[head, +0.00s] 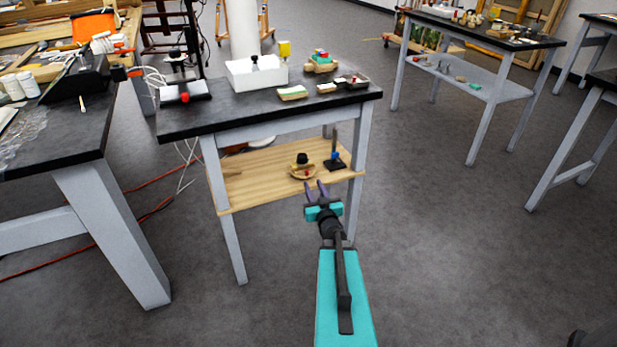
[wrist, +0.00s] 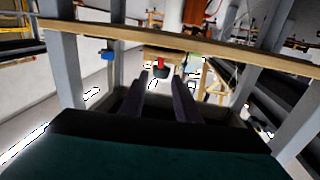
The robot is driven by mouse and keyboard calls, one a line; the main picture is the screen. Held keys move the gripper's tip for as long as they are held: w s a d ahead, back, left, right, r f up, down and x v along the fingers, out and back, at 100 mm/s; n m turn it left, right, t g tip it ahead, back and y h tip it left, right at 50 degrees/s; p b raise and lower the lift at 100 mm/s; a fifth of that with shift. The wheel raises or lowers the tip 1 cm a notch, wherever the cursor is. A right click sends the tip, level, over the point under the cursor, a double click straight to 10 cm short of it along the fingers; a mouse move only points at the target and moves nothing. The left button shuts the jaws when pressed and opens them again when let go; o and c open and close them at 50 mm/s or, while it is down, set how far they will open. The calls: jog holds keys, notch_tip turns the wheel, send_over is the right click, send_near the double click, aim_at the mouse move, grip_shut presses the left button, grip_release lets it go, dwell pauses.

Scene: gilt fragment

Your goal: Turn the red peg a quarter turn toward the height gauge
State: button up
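A small red piece (head: 307,170), which looks like the red peg, is on a round tan dish (head: 297,176) on the wooden lower shelf of the middle table, beside a black knob (head: 302,158). The height gauge (head: 335,158), a dark base and post with a blue slider, stands just right of the dish. The wrist view looks upside down; it shows the red peg (wrist: 160,63) ahead between my fingers and the blue slider of the gauge (wrist: 107,55) to the left. My gripper (head: 317,189) is open and empty, apart from the peg, in front of the shelf. The peg's exact angle is too small to tell.
The wooden shelf (head: 250,182) lies under the black tabletop (head: 220,112), between grey legs (head: 228,230). A white box (head: 257,75) and small items stand on top. Another bench (head: 60,135) is at the left. The floor (head: 430,240) to the right is clear.

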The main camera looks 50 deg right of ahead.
aim_at(309, 175)
jog(key=shift+x, duration=3.7)
jog(key=shift+s, duration=0.1)
grip_shut()
